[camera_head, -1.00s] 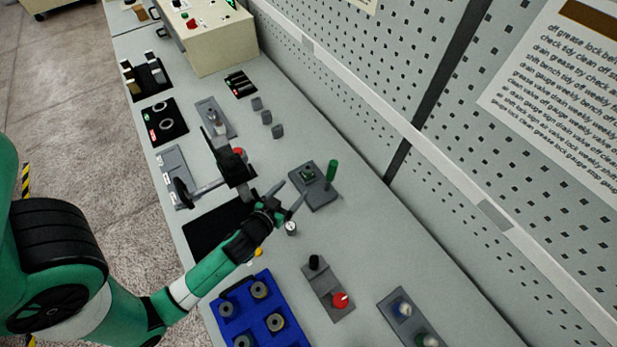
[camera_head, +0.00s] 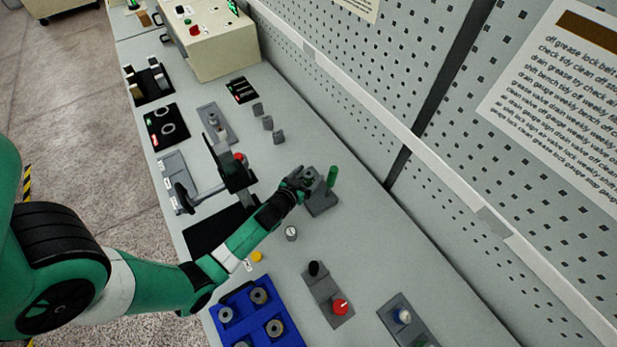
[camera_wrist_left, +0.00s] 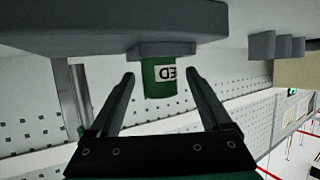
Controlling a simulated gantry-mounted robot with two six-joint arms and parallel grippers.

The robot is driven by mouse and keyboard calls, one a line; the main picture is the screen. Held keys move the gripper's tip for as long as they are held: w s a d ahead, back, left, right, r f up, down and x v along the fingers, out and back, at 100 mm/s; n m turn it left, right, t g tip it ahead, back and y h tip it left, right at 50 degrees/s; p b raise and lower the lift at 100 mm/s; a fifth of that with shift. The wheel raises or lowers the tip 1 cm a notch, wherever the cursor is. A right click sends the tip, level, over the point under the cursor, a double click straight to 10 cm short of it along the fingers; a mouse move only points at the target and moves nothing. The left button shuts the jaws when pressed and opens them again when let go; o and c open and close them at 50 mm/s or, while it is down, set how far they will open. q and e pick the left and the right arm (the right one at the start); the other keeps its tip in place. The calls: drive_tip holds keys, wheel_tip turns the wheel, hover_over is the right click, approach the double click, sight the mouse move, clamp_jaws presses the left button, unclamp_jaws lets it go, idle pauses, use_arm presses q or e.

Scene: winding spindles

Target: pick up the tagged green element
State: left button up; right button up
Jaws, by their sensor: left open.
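The tagged green element (camera_wrist_left: 160,78) shows in the left wrist view as a short green cylinder with a white label reading "ED". It is seated in a grey collar on a dark grey block (camera_wrist_left: 110,25). My left gripper (camera_wrist_left: 160,90) is open, with one finger on each side of the element and visible gaps between. In the head view my left gripper (camera_head: 304,180) is over the grey block (camera_head: 322,205) and hides the element. My right gripper is not in view.
A thin upright post with a green grip (camera_head: 332,175) stands on the same block, close beside my left gripper. A round dial (camera_head: 291,233), a yellow knob (camera_head: 256,256) and a blue tray (camera_head: 237,301) are nearer. The perforated wall (camera_head: 440,190) rises behind the bench.

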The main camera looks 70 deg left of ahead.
sight(308, 170)
use_arm(q)
clamp_jaws()
idle(0.4)
drive_tip(key=shift+r+p, duration=0.3)
drive_tip(key=shift+r, duration=0.15)
wheel_tip(308, 170, up, 3)
drive_tip(key=shift+s+d+r+p, duration=0.1)
drive_tip(key=shift+d+p, duration=0.05)
drive_tip(key=shift+p, duration=0.6)
drive_tip(key=w+r+v, duration=0.1)
drive_tip(key=v, duration=0.7)
drive_tip(key=r+p+v, duration=0.1)
drive_tip(key=r+v, duration=0.1)
drive_tip(key=v, duration=0.6)
drive_tip(key=shift+w+d, duration=0.15)
drive_tip(key=shift+w, duration=0.25)
